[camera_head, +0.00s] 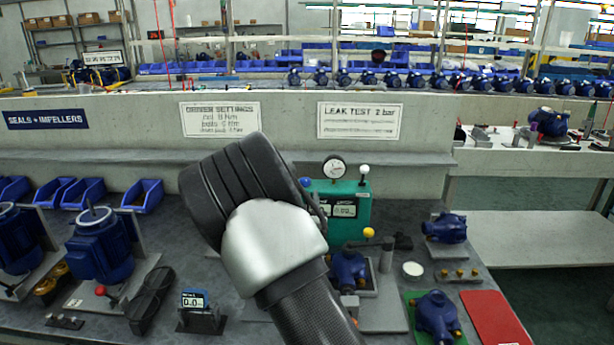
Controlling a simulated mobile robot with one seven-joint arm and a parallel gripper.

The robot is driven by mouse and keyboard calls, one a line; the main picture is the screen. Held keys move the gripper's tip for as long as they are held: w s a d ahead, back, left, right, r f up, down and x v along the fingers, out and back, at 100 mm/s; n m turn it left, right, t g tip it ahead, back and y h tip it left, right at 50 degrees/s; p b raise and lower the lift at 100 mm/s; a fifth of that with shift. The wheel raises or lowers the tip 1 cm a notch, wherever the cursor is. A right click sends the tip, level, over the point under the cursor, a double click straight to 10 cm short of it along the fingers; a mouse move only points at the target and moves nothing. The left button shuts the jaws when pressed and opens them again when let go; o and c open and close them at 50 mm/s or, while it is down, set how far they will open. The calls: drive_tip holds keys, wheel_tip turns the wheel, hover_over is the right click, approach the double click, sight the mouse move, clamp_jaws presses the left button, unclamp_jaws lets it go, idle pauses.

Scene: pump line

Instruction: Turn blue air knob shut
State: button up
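A green leak-test box (355,208) stands at the back of the bench, with a round dial gauge (335,168) on top and a small display on its front. A small blue knob (305,181) shows at the box's upper left, right beside the edge of my arm. I take it for the air knob; its turn position is too small to read. My arm's black and silver links cover the left part of the box and the bench in front. My gripper's fingers do not show; the arm hides whatever lies behind it.
A white-topped knob (364,170) and a yellow ball (369,232) are at the box's right. Blue pumps (436,312) and a red mat (496,318) lie to the right. Blue motors (98,248), blue bins (142,195) and a small display (194,300) stand left.

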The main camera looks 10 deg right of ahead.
sight(307, 178)
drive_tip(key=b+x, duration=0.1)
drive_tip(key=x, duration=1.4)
drive_tip(key=shift+b, duration=0.3)
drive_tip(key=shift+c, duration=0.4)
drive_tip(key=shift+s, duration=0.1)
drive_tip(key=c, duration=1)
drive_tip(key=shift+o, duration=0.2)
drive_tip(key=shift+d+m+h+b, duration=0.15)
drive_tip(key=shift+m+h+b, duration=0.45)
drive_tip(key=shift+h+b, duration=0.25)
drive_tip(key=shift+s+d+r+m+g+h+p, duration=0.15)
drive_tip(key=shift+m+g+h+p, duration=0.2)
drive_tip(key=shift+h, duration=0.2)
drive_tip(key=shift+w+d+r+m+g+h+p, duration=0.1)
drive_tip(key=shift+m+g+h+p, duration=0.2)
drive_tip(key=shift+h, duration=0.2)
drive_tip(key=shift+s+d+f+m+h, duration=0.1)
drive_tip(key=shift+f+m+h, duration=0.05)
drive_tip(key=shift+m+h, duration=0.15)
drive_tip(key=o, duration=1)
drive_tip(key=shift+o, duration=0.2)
